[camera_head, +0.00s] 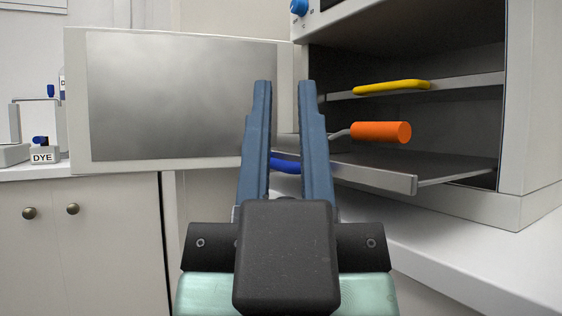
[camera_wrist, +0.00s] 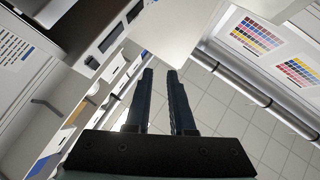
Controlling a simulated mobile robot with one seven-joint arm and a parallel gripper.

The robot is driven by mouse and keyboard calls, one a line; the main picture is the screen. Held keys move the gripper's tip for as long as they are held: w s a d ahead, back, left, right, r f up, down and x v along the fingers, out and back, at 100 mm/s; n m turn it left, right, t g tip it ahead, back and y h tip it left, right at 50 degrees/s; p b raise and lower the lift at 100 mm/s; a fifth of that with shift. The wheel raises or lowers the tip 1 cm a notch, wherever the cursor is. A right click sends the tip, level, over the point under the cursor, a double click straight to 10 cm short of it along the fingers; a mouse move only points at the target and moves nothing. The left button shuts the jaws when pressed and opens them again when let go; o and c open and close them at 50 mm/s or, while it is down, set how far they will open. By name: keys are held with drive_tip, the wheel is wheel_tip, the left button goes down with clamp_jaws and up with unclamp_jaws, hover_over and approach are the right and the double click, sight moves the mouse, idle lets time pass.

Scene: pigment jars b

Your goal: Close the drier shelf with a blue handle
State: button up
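The drier (camera_head: 520,110) stands at the right with its front open. Its lower shelf (camera_head: 400,180) sticks out of the opening toward the left. The blue handle (camera_head: 286,163) is on that shelf's front edge and shows partly between my fingers; the rest is hidden behind them. My gripper (camera_head: 284,84) points away from me with fingers apart and nothing between them. In the wrist view my gripper (camera_wrist: 159,72) also shows an empty gap. The gripper appears nearer to me than the handle; contact cannot be seen.
The drier's grey door (camera_head: 165,95) stands swung open to the left. A yellow handle (camera_head: 392,87) is on the upper shelf. An orange cylinder (camera_head: 380,132) on a metal rod is above the lower shelf. A white counter (camera_head: 480,250) lies below. A DYE container (camera_head: 43,155) stands far left.

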drive_tip(key=shift+g, duration=0.4)
drive_tip(key=r+p, duration=0.3)
drive_tip(key=p, duration=0.1)
drive_tip(key=w+r+p, duration=0.1)
drive_tip(key=r+p, duration=0.7)
drive_tip(key=shift+w, duration=0.3)
clamp_jaws()
drive_tip(key=w+a+f+n+g+h+p, duration=0.35)
drive_tip(key=w+f+g+p, duration=0.4)
drive_tip(key=p, duration=0.55)
drive_tip(key=s+a+f+n+h+p, duration=0.1)
drive_tip(key=s+a+f+n+p, duration=0.25)
drive_tip(key=f+n+p, duration=0.3)
drive_tip(key=s+a+f+n+p, duration=0.3)
drive_tip(key=s+f+n+p, duration=0.15)
drive_tip(key=n+p, duration=0.2)
drive_tip(key=d+p+x, duration=0.2)
drive_tip(key=d+x, duration=0.1)
drive_tip(key=x, duration=1)
drive_tip(key=shift+s, duration=0.15)
